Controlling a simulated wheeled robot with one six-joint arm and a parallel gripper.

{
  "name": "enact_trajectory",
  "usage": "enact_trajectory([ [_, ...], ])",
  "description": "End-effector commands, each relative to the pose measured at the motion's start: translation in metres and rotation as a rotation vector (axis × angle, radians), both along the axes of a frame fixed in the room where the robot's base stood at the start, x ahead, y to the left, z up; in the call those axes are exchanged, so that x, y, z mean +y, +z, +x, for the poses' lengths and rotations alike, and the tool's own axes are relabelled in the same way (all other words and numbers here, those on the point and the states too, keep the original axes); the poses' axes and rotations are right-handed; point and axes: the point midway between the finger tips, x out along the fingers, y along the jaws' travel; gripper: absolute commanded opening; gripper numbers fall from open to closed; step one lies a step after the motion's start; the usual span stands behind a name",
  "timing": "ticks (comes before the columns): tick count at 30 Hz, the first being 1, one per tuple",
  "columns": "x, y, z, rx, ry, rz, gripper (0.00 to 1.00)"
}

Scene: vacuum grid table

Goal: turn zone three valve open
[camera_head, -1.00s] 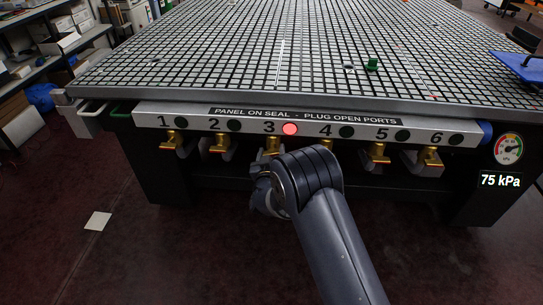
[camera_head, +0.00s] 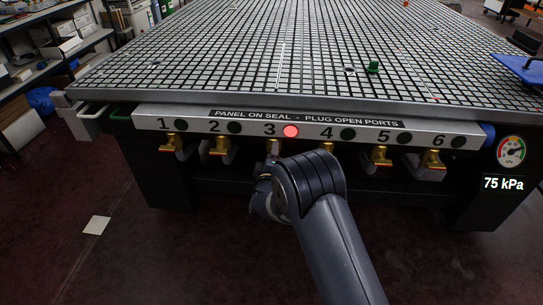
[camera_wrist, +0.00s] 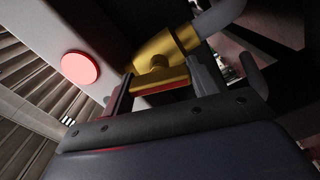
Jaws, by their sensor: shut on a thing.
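The zone three valve (camera_head: 274,147) hangs under the front rail, below the number 3 and a lit red lamp (camera_head: 291,131). My gripper (camera_wrist: 162,84) is shut on its brass handle in the wrist view, one finger at each side. The brass valve body (camera_wrist: 166,46) and a grey pipe show just beyond the handle. The red lamp also shows at left in the wrist view (camera_wrist: 80,68). In the head view my wrist hides the handle and the fingertips, so the handle's exact angle is hard to tell there.
Other brass valves, such as valve two (camera_head: 220,147) and valve four (camera_head: 327,147), flank it closely under dark lamps. The gauge display (camera_head: 503,184) reads 75 kPa. A green plug (camera_head: 373,67) and a blue panel (camera_head: 522,67) sit on the grid table (camera_head: 220,60).

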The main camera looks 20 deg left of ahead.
Motion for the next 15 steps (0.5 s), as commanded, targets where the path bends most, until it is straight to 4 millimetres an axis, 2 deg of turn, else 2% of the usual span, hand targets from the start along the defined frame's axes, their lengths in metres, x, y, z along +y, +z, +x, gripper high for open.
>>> enact_trajectory([
  [6, 0.0007, 0.0006, 0.0001, -0.038, 0.001, -0.154, 0.34],
  [15, 0.0008, 0.0002, 0.0002, -0.070, 0.001, -0.286, 0.34],
])
